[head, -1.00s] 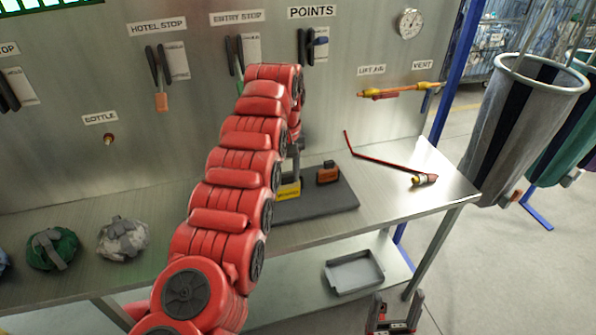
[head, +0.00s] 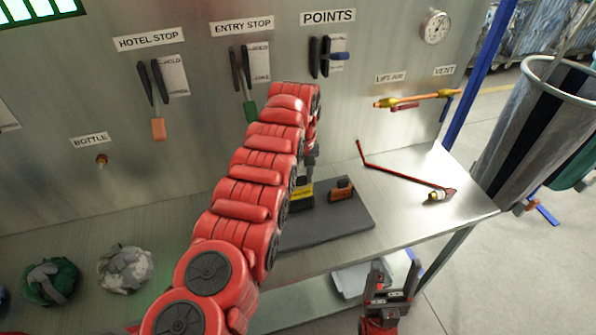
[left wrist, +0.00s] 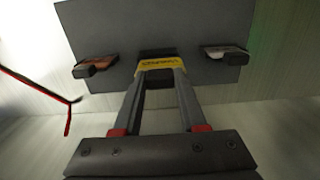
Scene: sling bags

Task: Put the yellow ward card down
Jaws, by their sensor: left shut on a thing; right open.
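The yellow ward card (head: 302,194) has a black part and is at the grey mat (head: 345,226) on the metal bench. My left arm reaches over the bench, and my left gripper (head: 304,176) is above the mat, partly hidden by the arm. In the left wrist view the gripper (left wrist: 160,72) is shut on the yellow ward card (left wrist: 161,66), over or on the grey mat (left wrist: 205,20); I cannot tell whether the card touches it. My right gripper (head: 391,282) is open and empty in front of the bench.
An orange-and-black item (head: 341,190) lies on the mat right of the card. A red bent rod (head: 405,174) lies on the bench at right. Green (head: 50,281) and grey (head: 125,268) bundles sit at left. A grey tray (head: 350,279) is on the lower shelf.

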